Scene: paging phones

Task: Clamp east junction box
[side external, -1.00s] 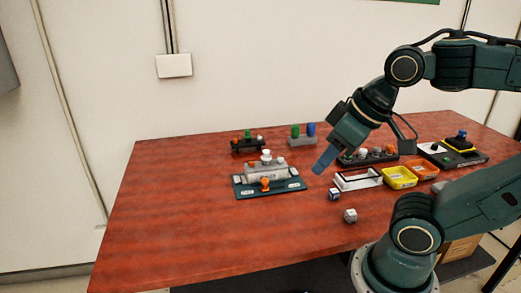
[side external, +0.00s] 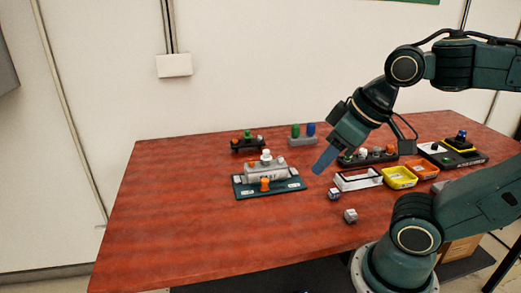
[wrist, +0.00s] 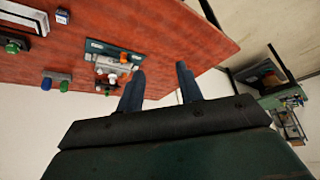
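A grey junction box (side external: 264,173) with dark lettering, which looks like "EAST", sits on a dark teal base plate (side external: 243,191) in the middle of the table. An orange part (side external: 265,184) is at its front and a white-topped knob (side external: 266,156) stands at its top. In the wrist view the teal plate (wrist: 97,46) shows ahead of the fingers, with the box partly hidden by the left finger. My gripper (side external: 320,167) hangs above the table, right of the box and apart from it. Its two fingers (wrist: 161,70) are spread with nothing between them.
Behind stand a black block with coloured knobs (side external: 247,143) and a grey block with green and blue posts (side external: 302,138). To the right are a white frame (side external: 357,186), a yellow tray (side external: 399,183), an orange tray (side external: 424,174) and small cubes (side external: 350,215). The table's left side is clear.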

